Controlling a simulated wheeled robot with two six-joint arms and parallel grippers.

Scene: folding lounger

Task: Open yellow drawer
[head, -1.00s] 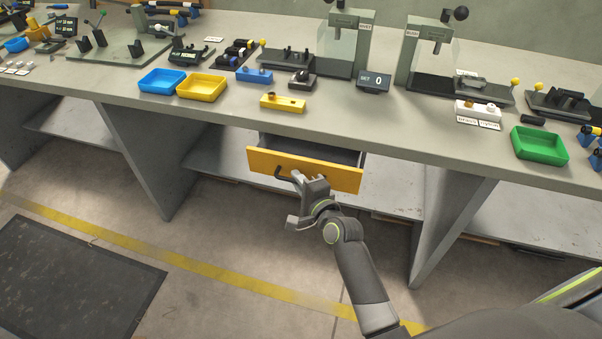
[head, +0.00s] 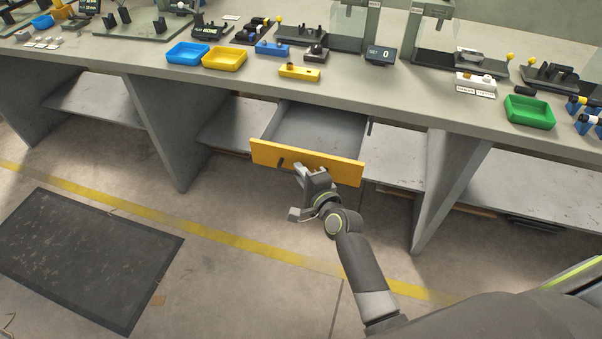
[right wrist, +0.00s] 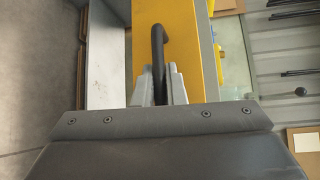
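The yellow drawer (head: 338,169) stands pulled out from under the workbench, and its grey, empty inside shows. Its front is a yellow panel, which also shows in the right wrist view (right wrist: 188,50). My right gripper (head: 301,172) is at the drawer front from below. In the right wrist view, the fingers of my right gripper (right wrist: 159,88) are close together on both sides of the black handle (right wrist: 158,45), and they look shut on it. In the head view the gripper partly covers the handle. My left gripper is not in view.
The grey workbench (head: 190,88) above the drawer carries a blue tray (head: 188,54), a yellow tray (head: 225,58), a green tray (head: 530,112) and several fixtures. Support panels stand left and right of the drawer. The floor in front is clear, with a dark mat (head: 85,255) at left.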

